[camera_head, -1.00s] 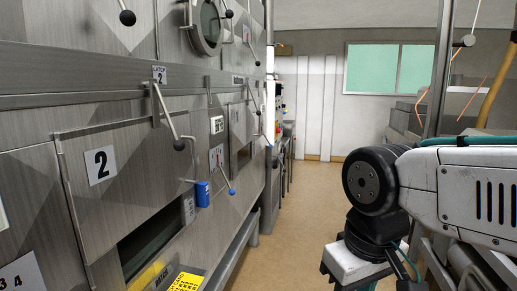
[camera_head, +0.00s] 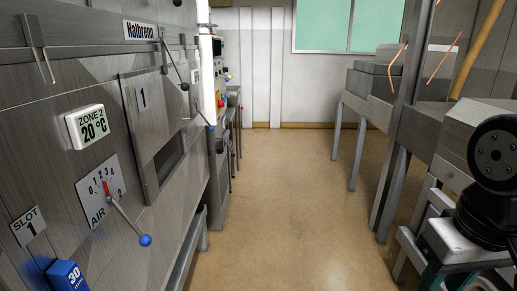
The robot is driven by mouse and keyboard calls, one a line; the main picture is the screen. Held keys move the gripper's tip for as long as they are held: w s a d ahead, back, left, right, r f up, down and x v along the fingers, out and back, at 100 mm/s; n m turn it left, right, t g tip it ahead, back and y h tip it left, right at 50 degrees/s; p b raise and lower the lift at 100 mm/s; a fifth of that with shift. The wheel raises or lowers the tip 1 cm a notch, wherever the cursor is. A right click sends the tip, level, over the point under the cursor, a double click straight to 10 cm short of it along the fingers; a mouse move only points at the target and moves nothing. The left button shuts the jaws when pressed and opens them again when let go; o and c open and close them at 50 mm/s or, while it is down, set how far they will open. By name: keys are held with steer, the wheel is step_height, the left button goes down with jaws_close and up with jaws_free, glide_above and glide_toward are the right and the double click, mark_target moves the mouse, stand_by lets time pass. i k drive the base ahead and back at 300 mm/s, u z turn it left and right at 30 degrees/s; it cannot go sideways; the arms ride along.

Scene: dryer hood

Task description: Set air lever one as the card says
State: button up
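A lever with a blue ball knob (camera_head: 145,240) stands out from a white dial plate (camera_head: 100,188) on the left metal wall. The plate is marked AIR and has a number scale; its label is partly hidden by the lever rod. A second blue-knobbed lever (camera_head: 211,128) is further along the wall, partly seen. No card is in view. My gripper is out of view; only part of my arm shows at the right.
Hatch 1 (camera_head: 142,98) is beyond. The brown floor (camera_head: 270,190) is clear; metal benches (camera_head: 360,112) stand at right.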

mark_target(212, 128)
steer(key=z, duration=0.15)
steer(key=i, duration=2)
steer(key=u, duration=0.9)
steer(key=i, duration=0.9)
steer(key=u, duration=0.35)
